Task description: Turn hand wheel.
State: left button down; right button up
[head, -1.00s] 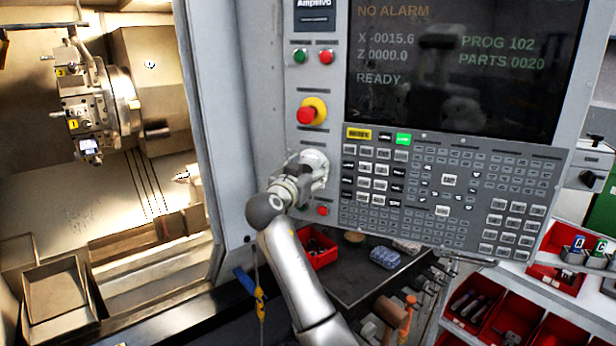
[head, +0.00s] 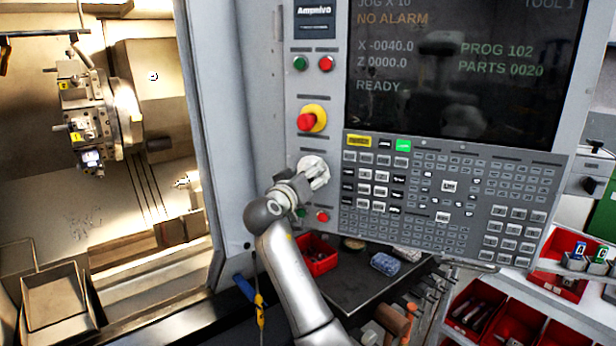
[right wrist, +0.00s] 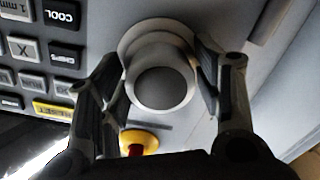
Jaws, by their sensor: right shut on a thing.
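The hand wheel (head: 309,163) is a pale round knob on the grey control panel, below the red emergency stop. In the right wrist view the hand wheel (right wrist: 162,82) appears as a stepped grey cylinder with a darker round face. My right gripper (right wrist: 160,78) is shut on it, one finger at each side of the rim. In the head view my right gripper (head: 318,178) partly covers the wheel. The screen (head: 455,70) reads X -0040.0, Z 0000.0, NO ALARM and READY. My left gripper is in neither view.
The emergency stop (head: 312,118) sits just above the wheel, and the keypad (head: 450,195) lies close to its right. Small buttons (head: 322,216) are below. At left is the open machine with its tool turret (head: 95,115). A red bin (head: 318,258) stands below the panel.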

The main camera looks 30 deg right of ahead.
jog(key=shift+f, duration=0.1)
jog(key=o, duration=0.8)
jog(key=shift+c, duration=0.2)
jog(key=shift+a, duration=0.1)
jog(key=v, duration=1.2)
jog(key=shift+f, duration=0.1)
